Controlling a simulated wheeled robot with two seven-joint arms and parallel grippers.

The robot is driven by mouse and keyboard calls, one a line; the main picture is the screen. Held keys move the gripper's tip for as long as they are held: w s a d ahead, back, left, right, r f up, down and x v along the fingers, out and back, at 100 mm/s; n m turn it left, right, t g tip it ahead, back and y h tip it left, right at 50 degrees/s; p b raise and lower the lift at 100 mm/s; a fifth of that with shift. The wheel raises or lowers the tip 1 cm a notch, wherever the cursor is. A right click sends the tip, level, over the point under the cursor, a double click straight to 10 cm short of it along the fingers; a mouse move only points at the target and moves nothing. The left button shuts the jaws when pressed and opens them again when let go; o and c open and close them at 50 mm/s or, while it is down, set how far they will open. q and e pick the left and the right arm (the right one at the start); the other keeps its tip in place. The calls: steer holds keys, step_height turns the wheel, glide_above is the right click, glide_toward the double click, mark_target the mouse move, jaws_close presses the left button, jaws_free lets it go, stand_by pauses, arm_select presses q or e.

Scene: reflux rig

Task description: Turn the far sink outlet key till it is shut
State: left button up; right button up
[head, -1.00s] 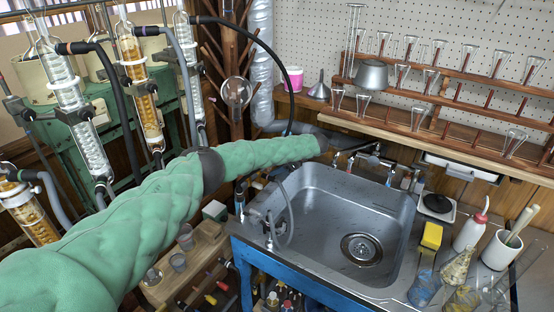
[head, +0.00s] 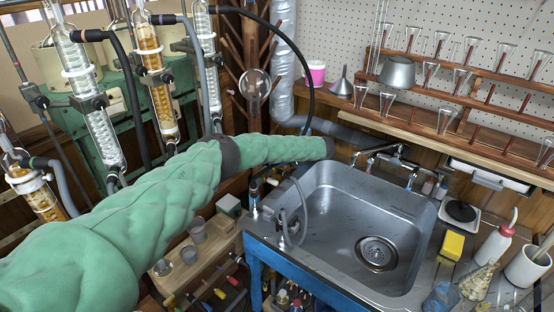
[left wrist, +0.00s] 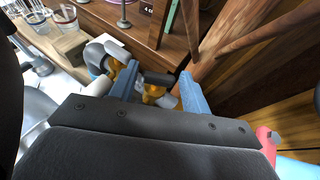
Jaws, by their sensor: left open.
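In the left wrist view, a brass outlet fitting (left wrist: 153,98) with a dark key (left wrist: 158,79) lies between the two blue-grey fingers of my left gripper (left wrist: 158,72). The gripper is open around it; I cannot tell whether a finger touches the key. A second brass fitting (left wrist: 112,66) with a grey-white part lies just left of the fingers. In the head view, outlet fittings stand at the sink's left rim, one farther (head: 254,195) and one nearer (head: 284,222). The key's turn angle is unclear. My right gripper is out of view.
The steel sink (head: 340,215) is empty, with a tap (head: 385,155) behind it. A grey hose (head: 299,200) rises from the near outlet. Glass condensers (head: 155,80) stand at the left. A wooden crate (head: 205,255) with cups stands left of the sink.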

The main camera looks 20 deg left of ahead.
arm_select(q)
steer(key=shift+a+f, duration=0.1)
steer(key=c, duration=0.7)
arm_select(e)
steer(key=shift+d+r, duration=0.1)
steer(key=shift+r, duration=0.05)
arm_select(q)
steer(key=shift+s+p, duration=0.1)
steer(key=shift+p, duration=0.3)
steer(key=m+t+p, duration=0.1)
steer(key=p, duration=0.1)
steer(key=m+t+p, duration=0.1)
steer(key=shift+s+r+t+p, duration=0.15)
steer(key=shift+r+t+p, duration=0.05)
steer(key=shift+t+p, duration=0.2)
steer(key=m+t+p, duration=0.3)
steer(key=p, duration=0.1)
steer(key=shift+s+f+h, duration=0.1)
steer(key=shift+s+h, duration=0.05)
steer(key=shift+h, duration=0.25)
steer(key=shift+m+t+p, duration=0.3)
steer(key=shift+m+t, duration=0.3)
steer(key=shift+t, duration=0.1)
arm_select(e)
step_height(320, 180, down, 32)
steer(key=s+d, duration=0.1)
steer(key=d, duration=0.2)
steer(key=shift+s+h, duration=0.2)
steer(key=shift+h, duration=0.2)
